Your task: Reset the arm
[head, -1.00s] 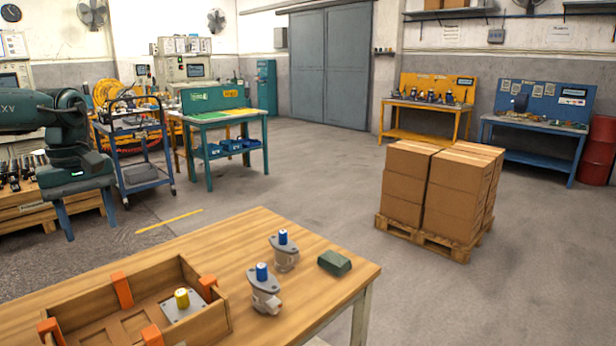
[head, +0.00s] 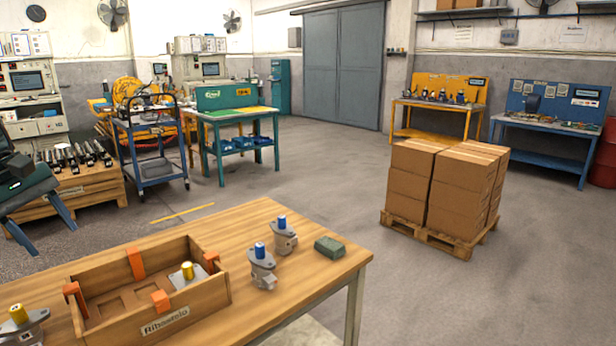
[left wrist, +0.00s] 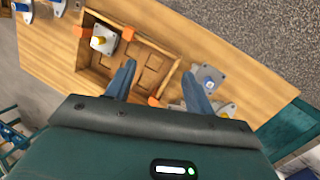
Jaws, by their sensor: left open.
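My left gripper (head: 54,238) hangs at the left edge of the head view, open and empty, its two blue-grey fingers apart. In the left wrist view its fingers (left wrist: 158,78) spread in front of the wooden crate (left wrist: 172,82). In the head view the crate (head: 208,303), with orange corner pieces, sits on the table. A yellow-capped motor (head: 187,274) stands in the crate's far right compartment. Two blue-capped motors (head: 262,270) (head: 284,240) stand right of the crate. Another yellow-capped motor (head: 20,322) is at the lower left, partly cut off. My right gripper is not in view.
A dark green block (head: 329,247) lies near the wooden table's right end. A pallet with cardboard boxes (head: 440,190) stands on the floor behind. A blue trolley (head: 150,165) and a green workbench (head: 235,115) stand further back. The floor between is clear.

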